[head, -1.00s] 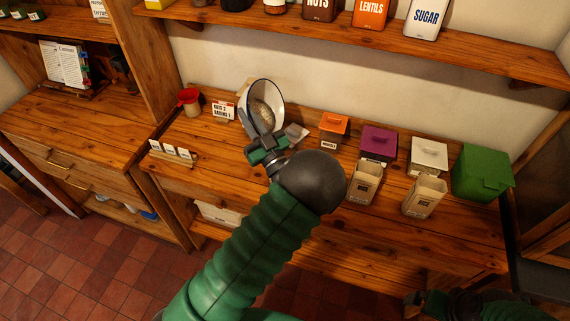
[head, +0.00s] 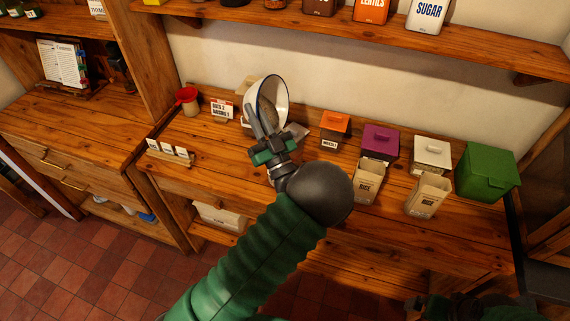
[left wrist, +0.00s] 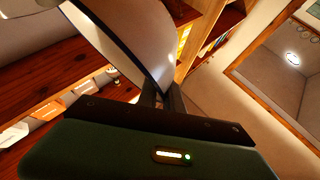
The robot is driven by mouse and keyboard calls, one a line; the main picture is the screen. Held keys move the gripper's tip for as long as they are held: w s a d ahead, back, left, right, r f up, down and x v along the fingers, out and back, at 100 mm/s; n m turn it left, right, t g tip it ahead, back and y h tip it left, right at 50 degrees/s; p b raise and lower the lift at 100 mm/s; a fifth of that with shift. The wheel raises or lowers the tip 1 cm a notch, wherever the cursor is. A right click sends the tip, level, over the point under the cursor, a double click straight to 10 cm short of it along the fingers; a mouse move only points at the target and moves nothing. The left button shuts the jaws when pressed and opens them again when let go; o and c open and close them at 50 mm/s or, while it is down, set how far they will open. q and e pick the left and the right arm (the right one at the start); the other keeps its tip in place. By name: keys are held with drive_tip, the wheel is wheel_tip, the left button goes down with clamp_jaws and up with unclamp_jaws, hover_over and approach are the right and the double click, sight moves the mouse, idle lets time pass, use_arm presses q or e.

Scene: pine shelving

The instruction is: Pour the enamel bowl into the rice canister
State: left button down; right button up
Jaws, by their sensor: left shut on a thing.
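In the left wrist view the bowl (left wrist: 150,35) fills the upper middle between the fingers (left wrist: 165,100). Two cream open-topped canisters labelled RICE stand on the counter right of my left gripper: one nearer (head: 370,178), one farther right (head: 428,193). Part of my right arm shows dark at the bottom right; its jaw state is unclear (head: 430,305).
An orange box (head: 334,125), a purple box (head: 380,142), a white box (head: 432,155) and a green box (head: 487,172) line the back. A red scoop or cup (head: 187,97) and label cards stand at left. A shelf (head: 450,42) with tins runs above.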

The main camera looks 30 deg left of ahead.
use_arm(q)
drive_tip(key=shift+r, duration=0.1)
drive_tip(key=shift+d+m+t+b, duration=0.5)
drive_tip(key=shift+t+b, duration=0.1)
drive_tip(key=shift+b, duration=0.1)
drive_tip(key=shift+d+r+t, duration=0.15)
drive_tip(key=shift+t, duration=0.15)
drive_tip(key=shift+m, duration=0.3)
drive_tip(key=shift+d+m+t+b, duration=0.45)
drive_tip(key=shift+m+t+b, duration=0.15)
drive_tip(key=shift+t+b, duration=0.25)
drive_tip(key=shift+d, duration=0.1)
drive_tip(key=shift+r, duration=0.1)
